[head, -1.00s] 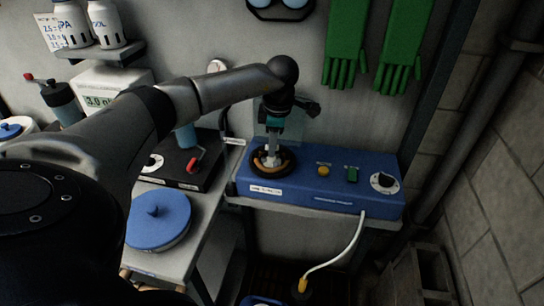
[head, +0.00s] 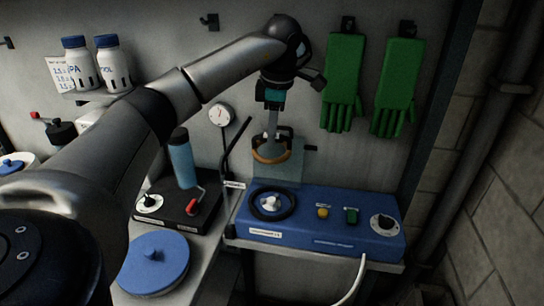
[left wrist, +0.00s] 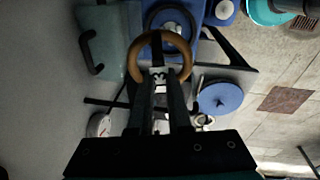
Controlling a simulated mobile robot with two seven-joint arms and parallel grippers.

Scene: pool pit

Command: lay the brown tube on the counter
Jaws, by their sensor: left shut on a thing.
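The brown tube is a small closed ring (head: 271,156), held up in the air in front of the wall, above the blue device. My left gripper (head: 272,133) points down and is shut on the ring's rim. In the left wrist view the brown tube (left wrist: 134,62) hangs at the fingertips (left wrist: 164,74) with its opening facing the camera. The counter (head: 213,232) is the grey surface at the lower left, left of and below the gripper. My right gripper is not in view.
The blue device (head: 310,224) carries a black ring (head: 254,207) around a pale knob. A blue lidded dish (head: 153,262) and a black stirrer box (head: 172,208) with a blue bottle (head: 182,163) occupy the counter. A clear panel stands behind the device. Green gloves (head: 344,80) hang on the wall.

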